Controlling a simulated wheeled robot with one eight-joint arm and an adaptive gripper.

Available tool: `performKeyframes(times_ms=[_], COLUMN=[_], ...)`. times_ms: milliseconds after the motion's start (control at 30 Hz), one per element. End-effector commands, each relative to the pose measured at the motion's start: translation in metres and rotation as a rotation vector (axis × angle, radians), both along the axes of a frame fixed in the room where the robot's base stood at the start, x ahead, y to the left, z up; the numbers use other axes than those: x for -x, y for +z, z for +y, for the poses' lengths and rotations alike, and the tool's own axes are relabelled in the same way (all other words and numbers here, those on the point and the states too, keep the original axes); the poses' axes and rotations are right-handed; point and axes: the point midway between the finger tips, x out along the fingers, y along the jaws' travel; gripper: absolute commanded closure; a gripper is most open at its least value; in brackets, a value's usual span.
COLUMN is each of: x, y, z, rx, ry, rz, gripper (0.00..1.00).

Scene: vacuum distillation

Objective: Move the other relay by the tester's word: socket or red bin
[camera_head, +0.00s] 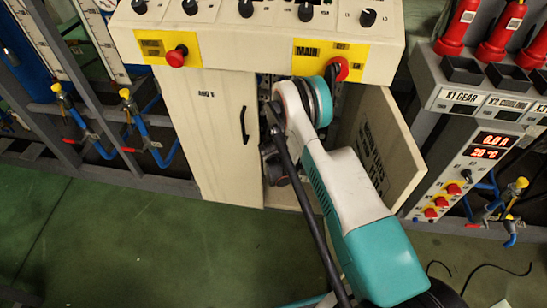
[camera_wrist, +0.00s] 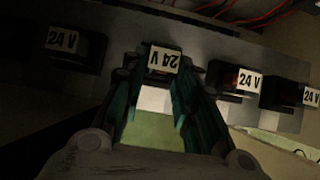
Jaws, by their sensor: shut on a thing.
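In the wrist view, my gripper (camera_wrist: 160,76) is shut on a dark relay (camera_wrist: 163,58) whose "24 V" label appears upside down. The held relay lines up with a grey rail (camera_wrist: 120,45); I cannot tell whether it is seated. Other relays marked "24 V" sit at the left (camera_wrist: 76,48), just right (camera_wrist: 236,80) and farther right (camera_wrist: 284,94). In the head view, my arm reaches into the open cabinet (camera_head: 215,140), and my gripper is hidden there. No red bin or tester's word can be made out.
The cabinet door (camera_head: 385,150) stands open right of my arm. A right-hand panel (camera_head: 490,148) reads "0.0 A" and "20 °C". Red wires (camera_wrist: 265,14) run above the rail. Green floor lies clear at left.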

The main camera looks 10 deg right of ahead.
Motion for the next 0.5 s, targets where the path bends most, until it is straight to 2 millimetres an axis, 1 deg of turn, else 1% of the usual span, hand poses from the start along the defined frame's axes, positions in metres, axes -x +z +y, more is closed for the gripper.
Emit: performKeyframes(times_ms=[133, 167, 200, 233, 500], x=[-0.0001, -0.0001, -0.0001, -0.0001, -0.0001], y=[-0.0018, -0.0016, -0.0015, -0.0015, -0.0015], z=[0.0005, 0.0006, 0.0006, 0.0005, 0.0006], rx=[0.0, 0.0, 0.0, 0.0, 0.0], ry=[0.0, 0.0, 0.0, 0.0, 0.0], rz=[0.0, 0.0, 0.0, 0.0, 0.0], gripper=[1.0, 0.68, 0.59, 0.52, 0.52])
